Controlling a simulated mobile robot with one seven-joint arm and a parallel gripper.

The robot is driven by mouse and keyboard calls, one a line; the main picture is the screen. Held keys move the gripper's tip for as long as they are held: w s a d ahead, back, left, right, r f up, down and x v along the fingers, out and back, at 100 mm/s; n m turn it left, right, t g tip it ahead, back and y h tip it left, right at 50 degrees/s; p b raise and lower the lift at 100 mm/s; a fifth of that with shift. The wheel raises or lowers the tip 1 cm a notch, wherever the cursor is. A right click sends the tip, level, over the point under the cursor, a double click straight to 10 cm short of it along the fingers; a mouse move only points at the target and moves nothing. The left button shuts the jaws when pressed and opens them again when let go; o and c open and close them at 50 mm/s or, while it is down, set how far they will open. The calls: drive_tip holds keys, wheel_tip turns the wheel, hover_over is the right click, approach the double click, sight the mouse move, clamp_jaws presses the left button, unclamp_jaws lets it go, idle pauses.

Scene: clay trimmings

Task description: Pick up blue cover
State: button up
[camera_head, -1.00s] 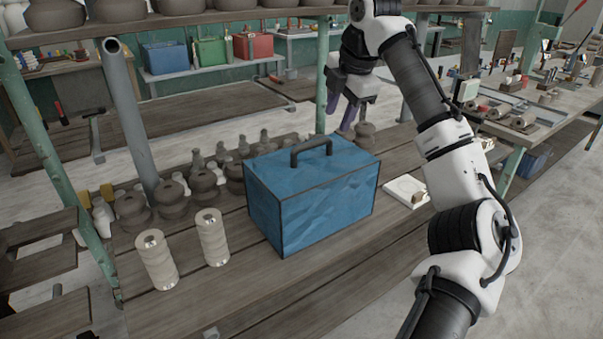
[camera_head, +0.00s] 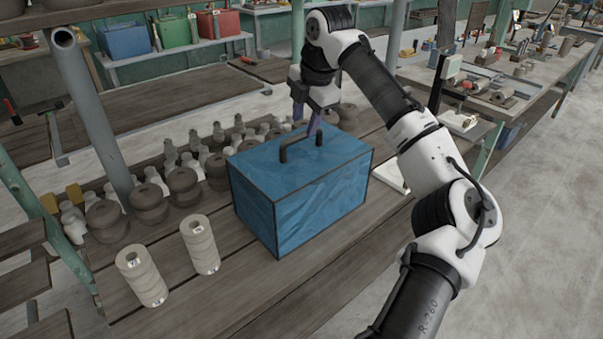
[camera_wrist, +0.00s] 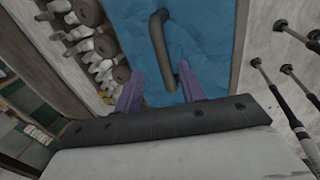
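The blue cover (camera_head: 300,190) is a box-shaped lid with dark edges and a dark arched handle (camera_head: 302,134) on top. It stands upright on the wooden table. My gripper (camera_head: 307,122) is just above and behind the handle in the head view. In the wrist view, the two purple fingers of my gripper (camera_wrist: 160,75) are apart and empty. The handle (camera_wrist: 160,45) shows beyond and between the fingertips, over the blue top (camera_wrist: 200,30). I cannot tell whether a finger touches it. Whatever is under the cover is hidden.
Two pale ribbed cylinders (camera_head: 141,275) (camera_head: 200,244) stand left of the cover. Several brown clay pots (camera_head: 150,203) and small pale bottles crowd the table behind it. A flat white item (camera_head: 390,174) lies to its right. A grey-blue post (camera_head: 95,115) rises at the left.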

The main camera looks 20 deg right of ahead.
sight(303, 134)
drive_tip(key=shift+s+p+x, duration=0.15)
drive_tip(key=shift+p+x, duration=0.3)
drive_tip(key=shift+x, duration=0.9)
drive_tip(key=shift+s+p+x, duration=0.15)
drive_tip(key=shift+p+x, duration=0.25)
drive_tip(key=shift+x, duration=1)
drive_tip(key=shift+c, duration=0.4)
clamp_jaws()
